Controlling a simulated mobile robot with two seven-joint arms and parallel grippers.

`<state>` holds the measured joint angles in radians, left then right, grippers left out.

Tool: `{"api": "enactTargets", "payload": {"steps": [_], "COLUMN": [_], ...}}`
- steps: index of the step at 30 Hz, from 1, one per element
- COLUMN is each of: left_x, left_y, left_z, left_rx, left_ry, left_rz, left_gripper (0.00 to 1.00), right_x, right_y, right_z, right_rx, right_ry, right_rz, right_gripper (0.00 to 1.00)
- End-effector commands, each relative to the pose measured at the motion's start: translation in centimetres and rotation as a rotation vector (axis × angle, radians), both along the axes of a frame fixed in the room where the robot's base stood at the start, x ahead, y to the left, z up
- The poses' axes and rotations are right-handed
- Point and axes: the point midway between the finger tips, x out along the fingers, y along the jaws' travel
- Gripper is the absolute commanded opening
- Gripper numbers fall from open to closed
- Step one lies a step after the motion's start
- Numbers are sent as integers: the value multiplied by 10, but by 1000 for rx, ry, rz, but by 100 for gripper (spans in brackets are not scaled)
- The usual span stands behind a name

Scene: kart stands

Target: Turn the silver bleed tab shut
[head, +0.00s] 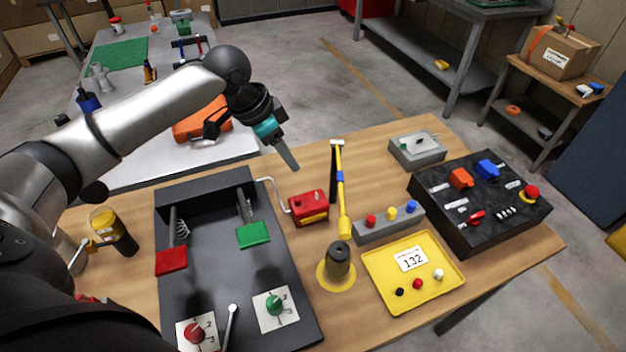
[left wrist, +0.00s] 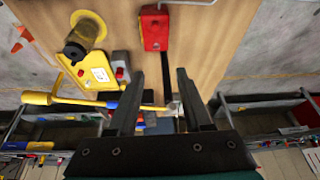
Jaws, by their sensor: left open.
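I cannot tell for certain which part is the silver bleed tab. A small silver piece (head: 421,141) sits on top of the grey box (head: 418,154) at the table's back right; its setting is too small to read. Another silver lever (head: 231,322) stands on the black pedal board (head: 210,281). My left gripper (head: 290,160) is open and empty above the table's back edge, left of the grey box and apart from it. Its two fingers (left wrist: 155,92) show spread in the left wrist view, with nothing between them touching. My right gripper is out of view.
A red crank box (head: 309,207), a yellow-handled tool (head: 342,190) and a button strip (head: 390,224) lie mid-table. A yellow tray (head: 382,282), a dark upright cylinder (head: 339,262) and a black control panel (head: 475,215) crowd the right. A yellow-topped canister (head: 112,232) stands left.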

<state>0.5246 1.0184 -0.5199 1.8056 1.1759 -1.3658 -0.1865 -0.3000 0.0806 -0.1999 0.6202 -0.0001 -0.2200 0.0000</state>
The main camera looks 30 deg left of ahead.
Motion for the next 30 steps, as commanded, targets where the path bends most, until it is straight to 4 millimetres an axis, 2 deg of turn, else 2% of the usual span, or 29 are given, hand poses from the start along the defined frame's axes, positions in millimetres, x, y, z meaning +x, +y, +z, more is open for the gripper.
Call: {"api": "enactTargets", "payload": {"steps": [4,8,24,30], "left_x": [-7,-4,30,37], "left_y": [-5,-9,-32,-37], "left_z": [4,-6,-105,-128], "left_rx": [-20,-25,-23,-22], "left_ry": [2,3,3,2], "left_rz": [37,44,41,41], "left_gripper": [50,50,50,50], "right_x": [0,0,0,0], "right_y": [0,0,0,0], "right_z": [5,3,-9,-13], "right_rx": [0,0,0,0], "right_ry": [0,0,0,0], "right_rz": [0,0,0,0], "right_gripper": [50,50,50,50]}}
